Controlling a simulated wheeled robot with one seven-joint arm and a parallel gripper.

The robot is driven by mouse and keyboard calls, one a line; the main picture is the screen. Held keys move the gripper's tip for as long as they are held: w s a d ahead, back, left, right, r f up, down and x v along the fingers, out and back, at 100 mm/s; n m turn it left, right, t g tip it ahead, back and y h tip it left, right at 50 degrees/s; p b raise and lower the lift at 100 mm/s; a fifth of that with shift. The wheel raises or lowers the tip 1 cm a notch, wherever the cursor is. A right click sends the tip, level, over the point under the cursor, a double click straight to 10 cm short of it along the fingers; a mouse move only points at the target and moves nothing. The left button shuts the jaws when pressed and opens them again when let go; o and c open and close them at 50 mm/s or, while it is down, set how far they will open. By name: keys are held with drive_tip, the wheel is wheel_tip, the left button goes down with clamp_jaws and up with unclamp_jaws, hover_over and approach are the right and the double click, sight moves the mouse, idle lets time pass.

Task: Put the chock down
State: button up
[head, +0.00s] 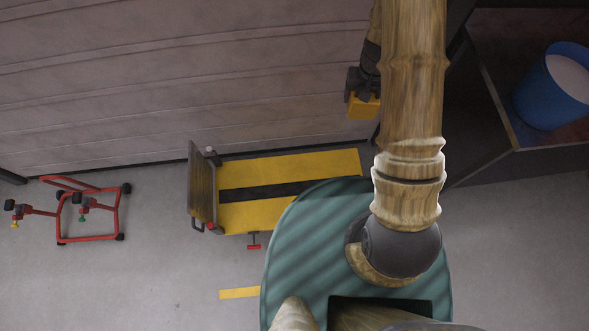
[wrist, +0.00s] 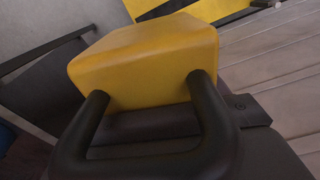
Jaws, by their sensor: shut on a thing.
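The yellow chock (head: 363,107) is held in my gripper (head: 361,94), in front of the ribbed wall in the head view. It looks raised above the floor, apart from the yellow lift below left. In the wrist view the chock (wrist: 150,55) is a large yellow block with rounded edges. The dark fingers of my gripper (wrist: 149,92) reach its near side, left and right. The chock's far side and underside are hidden. The yellow lift platform (head: 285,165) has a black stripe and an upright dark plate at its left end.
A red wheeled stand (head: 90,237) is on the floor at left. A blue bucket (head: 553,87) stands on a dark surface at right. A yellow floor mark (head: 239,293) lies in front of the lift. Grey floor (head: 150,285) is clear between stand and lift.

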drive_tip(key=s+a+f+b, duration=0.1)
drive_tip(key=a+f+b, duration=0.2)
drive_tip(key=f+b, duration=1.6)
drive_tip(key=s+a+f+m+b, duration=0.1)
drive_tip(key=a+f+b, duration=0.2)
drive_tip(key=f+b, duration=1.55)
drive_tip(key=s+a+f+b, duration=0.1)
drive_tip(key=a+f+b, duration=0.2)
drive_tip(key=f+b, duration=1.55)
drive_tip(key=w+d+f+m+b, duration=0.1)
drive_tip(key=d+f+m+b, duration=0.2)
drive_tip(key=f, duration=0.5)
drive_tip(key=w+d+f+m+b, duration=0.1)
drive_tip(key=d+f+m+b, duration=0.3)
drive_tip(key=f+m, duration=0.3)
drive_tip(key=shift+d+f+b, duration=0.25)
drive_tip(key=shift+f+b, duration=0.15)
drive_tip(key=shift+b, duration=0.35)
drive_tip(key=shift+w, duration=0.1)
wheel_tip(320, 180, down, 6)
drive_tip(key=b, duration=0.3)
drive_tip(key=shift+d+r+b, duration=0.15)
drive_tip(key=shift+r+b, duration=0.1)
drive_tip(key=shift+b, duration=0.1)
drive_tip(key=shift+f, duration=0.4)
